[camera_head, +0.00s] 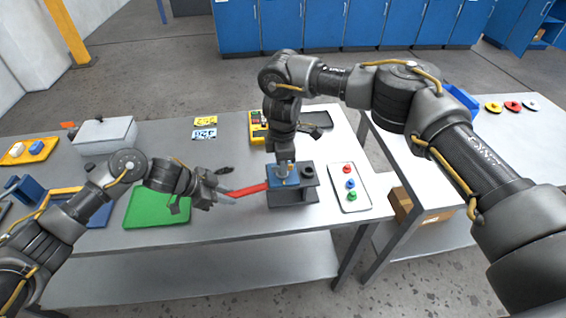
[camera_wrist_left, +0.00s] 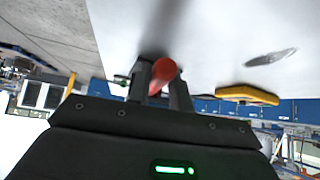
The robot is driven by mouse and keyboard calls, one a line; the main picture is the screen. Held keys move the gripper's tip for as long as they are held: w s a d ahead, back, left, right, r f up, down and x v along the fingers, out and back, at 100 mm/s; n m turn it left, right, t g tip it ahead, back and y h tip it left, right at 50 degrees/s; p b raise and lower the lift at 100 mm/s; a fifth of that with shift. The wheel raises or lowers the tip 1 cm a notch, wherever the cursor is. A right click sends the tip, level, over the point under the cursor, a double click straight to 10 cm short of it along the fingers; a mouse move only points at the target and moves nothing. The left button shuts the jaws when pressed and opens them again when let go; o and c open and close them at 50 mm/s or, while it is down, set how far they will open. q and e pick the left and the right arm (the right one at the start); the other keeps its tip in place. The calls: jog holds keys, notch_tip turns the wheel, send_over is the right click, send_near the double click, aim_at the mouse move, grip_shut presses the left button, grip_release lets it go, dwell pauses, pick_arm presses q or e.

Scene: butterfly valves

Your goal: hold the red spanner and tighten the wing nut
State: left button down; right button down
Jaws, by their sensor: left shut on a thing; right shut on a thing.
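The red spanner (camera_head: 247,191) lies roughly level at the middle of the table, its right end at the blue-topped grey block (camera_head: 293,198). My left gripper (camera_head: 222,196) is shut on the spanner's left end. In the left wrist view, the red spanner (camera_wrist_left: 163,74) sits between the two dark fingers (camera_wrist_left: 160,88). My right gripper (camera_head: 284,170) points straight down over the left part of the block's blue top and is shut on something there. The wing nut is hidden by the right gripper, so I cannot make it out.
A tray (camera_head: 349,187) with red, blue and green pieces stands right of the block. A green mat (camera_head: 157,207) lies at left. A yellow device (camera_head: 258,126) stands behind my right gripper. A grey box (camera_head: 105,133) and yellow tray (camera_head: 30,150) are further left.

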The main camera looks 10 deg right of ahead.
jog(key=m, duration=0.4)
jog(key=shift+r+m, duration=0.15)
jog(key=shift+m, duration=0.25)
jog(key=m, duration=0.3)
jog(key=shift+a+m, duration=0.1)
jog(key=shift+m, duration=0.2)
jog(key=m, duration=0.3)
jog(key=shift+m, duration=2.1)
jog(key=c, duration=1.2)
grip_release()
jog(key=shift+c, duration=0.2)
